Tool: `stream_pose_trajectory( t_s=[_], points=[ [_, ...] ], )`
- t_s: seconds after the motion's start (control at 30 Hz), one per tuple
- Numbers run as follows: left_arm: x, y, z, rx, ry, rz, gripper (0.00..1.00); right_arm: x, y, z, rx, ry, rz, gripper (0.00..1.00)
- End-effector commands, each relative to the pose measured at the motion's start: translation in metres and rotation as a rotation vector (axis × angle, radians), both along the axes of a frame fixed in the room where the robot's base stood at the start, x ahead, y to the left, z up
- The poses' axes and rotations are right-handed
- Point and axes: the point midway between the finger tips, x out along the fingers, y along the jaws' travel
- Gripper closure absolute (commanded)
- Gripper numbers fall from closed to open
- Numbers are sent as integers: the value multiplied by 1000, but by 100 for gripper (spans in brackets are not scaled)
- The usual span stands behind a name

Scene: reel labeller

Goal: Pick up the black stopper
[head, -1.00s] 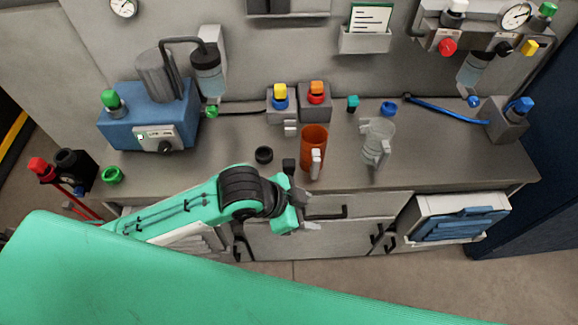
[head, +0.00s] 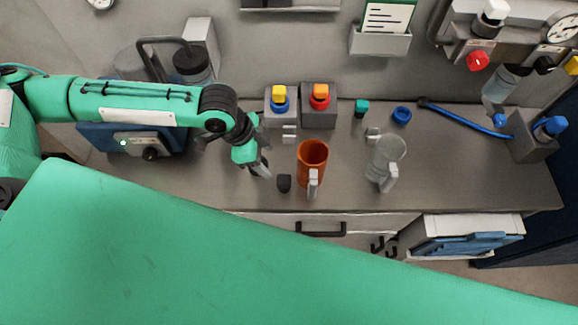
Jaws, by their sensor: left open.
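The black stopper (head: 284,183) is a small dark piece near the front edge of the worktop, just left of the orange mug (head: 313,155). My left gripper (head: 262,167) hangs over the worktop, pointing down and toward the front. It is open and empty, a little left of and behind the stopper, and appears apart from it. My right gripper is not in view.
A clear jug (head: 386,160) stands right of the mug. Behind are two grey blocks with yellow-blue (head: 280,99) and orange-red (head: 320,96) tops, a teal piece (head: 361,108) and a blue ring (head: 401,115). The front edge is close.

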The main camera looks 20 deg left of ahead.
Motion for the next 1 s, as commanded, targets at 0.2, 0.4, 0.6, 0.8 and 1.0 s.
stream_pose_trajectory(
  t_s=[0.2,0.4,0.6,0.8,1.0],
  points=[
    [3,-15,-35,1,5,-2,42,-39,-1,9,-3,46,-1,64],
    [6,-27,-66,1,3,-2,42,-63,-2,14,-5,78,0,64],
    [7,-31,-77,1,2,-2,42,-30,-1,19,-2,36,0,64],
    [10,-36,-98,1,2,-2,42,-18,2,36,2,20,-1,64],
    [12,-43,-121,1,1,-3,42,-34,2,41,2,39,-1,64]
  ],
)
